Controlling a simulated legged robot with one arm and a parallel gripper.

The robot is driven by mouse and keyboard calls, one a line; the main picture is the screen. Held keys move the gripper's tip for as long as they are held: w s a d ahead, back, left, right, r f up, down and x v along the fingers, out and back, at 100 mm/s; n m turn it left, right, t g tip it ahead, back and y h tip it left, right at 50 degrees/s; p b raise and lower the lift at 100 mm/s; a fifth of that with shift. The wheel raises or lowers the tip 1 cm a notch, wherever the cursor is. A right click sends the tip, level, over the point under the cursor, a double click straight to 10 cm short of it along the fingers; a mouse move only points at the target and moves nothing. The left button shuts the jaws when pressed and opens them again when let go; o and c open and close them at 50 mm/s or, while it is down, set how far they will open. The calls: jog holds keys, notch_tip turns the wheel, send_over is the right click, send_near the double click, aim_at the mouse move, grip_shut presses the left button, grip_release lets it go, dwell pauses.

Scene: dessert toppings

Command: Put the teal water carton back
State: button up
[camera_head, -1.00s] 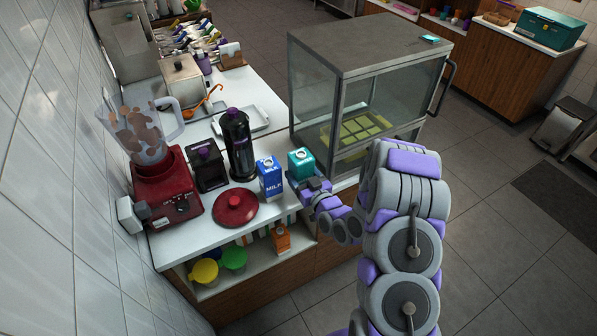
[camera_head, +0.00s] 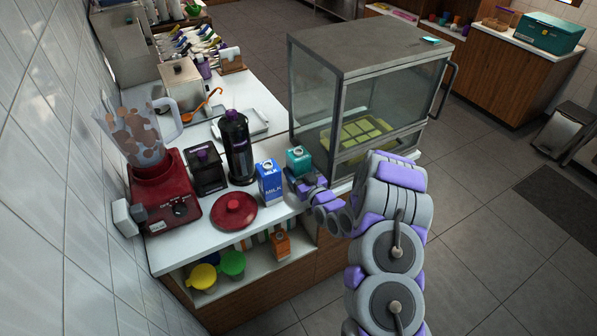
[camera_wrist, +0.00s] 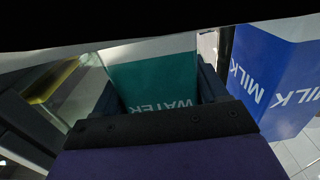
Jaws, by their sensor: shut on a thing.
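The teal water carton (camera_head: 299,160) is at the right end of the white counter, just right of the blue milk carton (camera_head: 269,181) and left of the glass case. My gripper (camera_head: 303,178) is shut on it from the front. In the wrist view the teal carton (camera_wrist: 160,82), with "WATER" lettering, lies between my fingers (camera_wrist: 165,92). The milk carton (camera_wrist: 278,75) shows at the right there, close to my finger. The carton's base is hidden by my gripper, so I cannot tell whether it touches the counter.
A glass display case (camera_head: 365,85) stands right behind the carton. An orange carton (camera_head: 281,245) and colored cups (camera_head: 232,263) sit on the shelf below.

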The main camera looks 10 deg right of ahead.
jog(key=o, duration=1.3)
